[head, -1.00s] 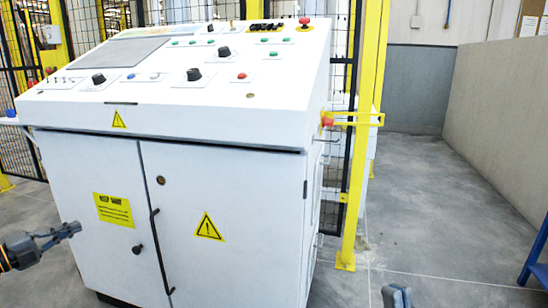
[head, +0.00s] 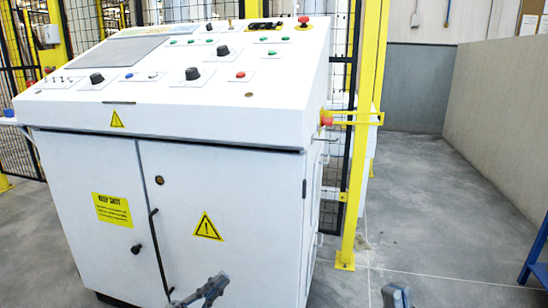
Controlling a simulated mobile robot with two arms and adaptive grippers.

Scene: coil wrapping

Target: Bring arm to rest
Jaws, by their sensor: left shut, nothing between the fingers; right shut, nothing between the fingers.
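My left gripper (head: 205,290) is at the bottom edge of the head view, in front of the lower doors of the white control cabinet (head: 85,240). It is shut with nothing seen in it, and its arm is out of view below. My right gripper (head: 396,297) shows only as a small dark tip at the bottom edge, over the grey floor right of the cabinet. It is shut, with no object seen at it. The rest of the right arm is hidden below the frame.
The cabinet's sloped panel (head: 165,95) carries knobs, buttons and a red emergency stop (head: 303,20). A yellow post (head: 358,180) and black mesh fence stand beside it. A blue frame (head: 535,255) is at the right edge. The floor (head: 430,210) between is clear.

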